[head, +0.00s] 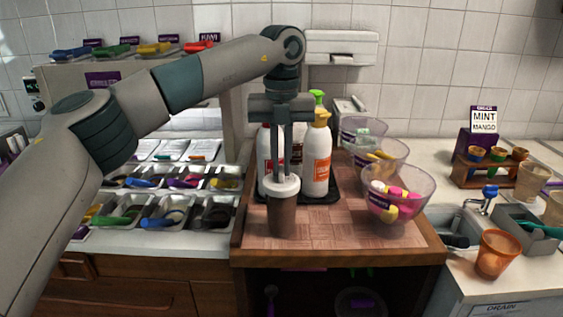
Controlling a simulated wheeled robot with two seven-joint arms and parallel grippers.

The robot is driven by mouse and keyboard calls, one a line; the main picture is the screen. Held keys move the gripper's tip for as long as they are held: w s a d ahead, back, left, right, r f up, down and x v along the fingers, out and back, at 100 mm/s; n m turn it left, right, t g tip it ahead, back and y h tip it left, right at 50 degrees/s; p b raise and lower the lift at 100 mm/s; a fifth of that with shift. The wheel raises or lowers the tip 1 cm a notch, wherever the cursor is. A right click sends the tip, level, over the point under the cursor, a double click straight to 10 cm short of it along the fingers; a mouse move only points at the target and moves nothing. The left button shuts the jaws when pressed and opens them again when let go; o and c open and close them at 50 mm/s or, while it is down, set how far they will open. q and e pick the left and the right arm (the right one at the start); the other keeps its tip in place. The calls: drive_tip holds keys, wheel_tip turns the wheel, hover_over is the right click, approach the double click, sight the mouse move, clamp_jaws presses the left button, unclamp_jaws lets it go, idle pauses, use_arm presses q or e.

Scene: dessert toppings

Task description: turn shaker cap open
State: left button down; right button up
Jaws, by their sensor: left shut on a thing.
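A brown shaker (283,217) with a white cap (282,187) stands upright near the front left of the wooden board (330,234). My left gripper (283,176) comes straight down from above and is shut on the white cap. Its fingers hide part of the cap's top. I cannot tell from this view whether the cap has turned. My right gripper does not show.
White bottles (317,160) stand on a dark tray (322,198) just behind the shaker. Clear bowls (397,196) line the board's right side. An orange cup (496,254) stands at the far right. Topping bins (213,212) fill the left counter. The board's front is clear.

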sight(282, 169)
use_arm(q)
drive_tip(key=c, duration=1.8)
unclamp_jaws()
drive_tip(key=shift+c, duration=0.2)
drive_tip(key=shift+r, duration=0.1)
